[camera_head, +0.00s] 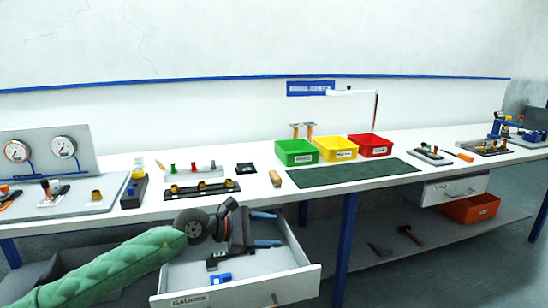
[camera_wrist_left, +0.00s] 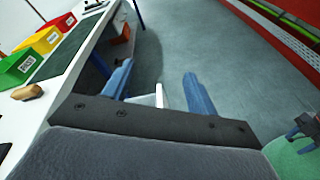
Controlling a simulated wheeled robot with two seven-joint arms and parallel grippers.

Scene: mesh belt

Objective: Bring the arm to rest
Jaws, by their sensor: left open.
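My left arm, in a green padded sleeve, comes in from the left in the head view. My left gripper (camera_head: 277,229) is over the open drawer (camera_head: 305,275), near the table's front edge. Its two blue fingers are spread apart with nothing between them. The left wrist view also shows the open fingers of this gripper (camera_wrist_left: 158,75), with grey floor and part of a white edge beyond them. My right gripper is not seen in the head view.
The long white table (camera_head: 420,142) holds green (camera_head: 296,152), yellow (camera_head: 336,149) and red (camera_head: 371,146) bins behind a dark green mat (camera_head: 350,173). A wooden block (camera_head: 275,178) lies near the front edge. The drawer holds a blue item (camera_head: 221,279). A lower shelf (camera_head: 375,225) carries tools.

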